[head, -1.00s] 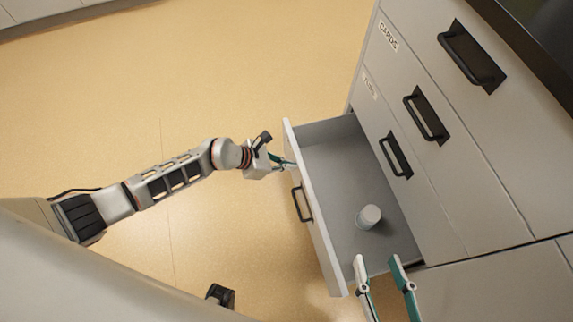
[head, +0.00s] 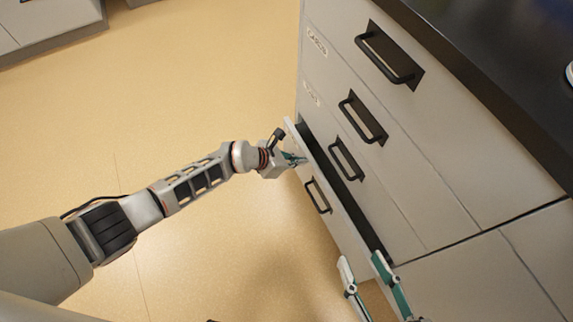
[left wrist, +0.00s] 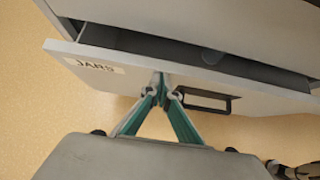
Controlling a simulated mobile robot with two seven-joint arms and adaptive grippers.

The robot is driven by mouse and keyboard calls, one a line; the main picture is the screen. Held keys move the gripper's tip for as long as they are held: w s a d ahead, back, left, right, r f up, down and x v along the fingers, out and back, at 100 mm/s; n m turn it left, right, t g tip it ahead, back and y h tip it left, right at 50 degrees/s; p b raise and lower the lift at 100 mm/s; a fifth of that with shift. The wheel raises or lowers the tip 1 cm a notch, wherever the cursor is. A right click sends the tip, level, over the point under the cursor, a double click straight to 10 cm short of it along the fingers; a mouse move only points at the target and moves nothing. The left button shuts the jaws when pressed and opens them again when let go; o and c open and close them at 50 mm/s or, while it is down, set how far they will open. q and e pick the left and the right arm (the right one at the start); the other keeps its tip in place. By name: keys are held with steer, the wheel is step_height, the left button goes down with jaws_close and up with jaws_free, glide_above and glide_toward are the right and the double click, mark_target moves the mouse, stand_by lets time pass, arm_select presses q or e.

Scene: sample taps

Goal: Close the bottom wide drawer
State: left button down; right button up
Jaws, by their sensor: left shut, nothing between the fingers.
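The bottom wide drawer (head: 341,224) stands a little open, with a narrow dark gap between its front and the cabinet. Its front carries a black handle (head: 318,196) and, in the left wrist view, a label (left wrist: 100,67) reading JARS. My left gripper (head: 300,160) is shut and empty. Its fingertips are at the drawer front near the far end, and in the left wrist view they meet the front (left wrist: 270,103) beside the handle. My right gripper (head: 362,260) is open and empty by the near end of the drawer.
The grey cabinet (head: 445,170) has other shut drawers with black handles above, under a dark countertop (head: 480,60). The tan floor (head: 190,80) left of the cabinet is clear. Another grey cabinet (head: 45,35) stands at the top left.

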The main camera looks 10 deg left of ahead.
arm_select(q)
steer(key=shift+w+d, duration=0.5)
steer(key=shift+d, duration=0.3)
steer(key=shift+a, duration=0.1)
